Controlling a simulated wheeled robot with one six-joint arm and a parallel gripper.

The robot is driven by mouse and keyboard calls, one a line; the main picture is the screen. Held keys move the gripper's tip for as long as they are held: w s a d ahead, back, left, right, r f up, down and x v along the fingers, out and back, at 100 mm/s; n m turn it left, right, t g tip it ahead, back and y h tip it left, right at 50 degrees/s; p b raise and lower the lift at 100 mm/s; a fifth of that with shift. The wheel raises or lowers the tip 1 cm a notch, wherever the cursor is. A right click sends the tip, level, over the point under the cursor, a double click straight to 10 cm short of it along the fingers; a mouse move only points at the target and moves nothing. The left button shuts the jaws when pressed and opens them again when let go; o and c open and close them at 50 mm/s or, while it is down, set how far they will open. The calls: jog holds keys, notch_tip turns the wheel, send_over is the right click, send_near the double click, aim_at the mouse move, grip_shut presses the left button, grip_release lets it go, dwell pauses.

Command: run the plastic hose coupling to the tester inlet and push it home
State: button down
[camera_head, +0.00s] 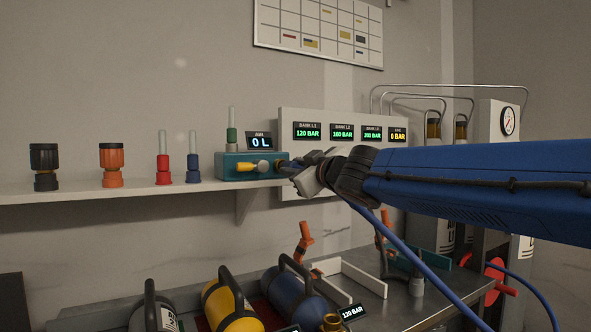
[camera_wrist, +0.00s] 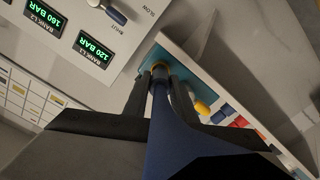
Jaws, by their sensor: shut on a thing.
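The tester is a teal box (camera_head: 232,168) on the wall shelf, with a yellow part on its front and a display reading 0 L above it. My gripper (camera_head: 305,172) is at the box's right end, shut on the hose coupling (camera_head: 284,163). In the wrist view the dark coupling (camera_wrist: 159,82) lies between both fingers, with the blue hose (camera_wrist: 165,125) running back from it. Its front end meets a brass-coloured ring at the teal box (camera_wrist: 180,68), in line with it as far as I can see. The fingers partly hide the joint, so I cannot tell how deep it sits.
A grey panel (camera_head: 294,160) with pressure displays stands close behind my gripper. Red and blue fittings (camera_head: 163,168) stand left of the tester on the shelf (camera_head: 110,192). Below, a bench (camera_head: 400,306) holds cylinders (camera_head: 228,303) and clamps. The blue hose (camera_head: 425,268) hangs across it.

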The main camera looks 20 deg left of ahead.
jog(key=shift+x, duration=0.85)
jog(key=c, duration=1.4)
grip_release()
jog(key=v, duration=1.7)
jog(key=shift+s+d, duration=0.15)
jog(key=shift+s, duration=0.1)
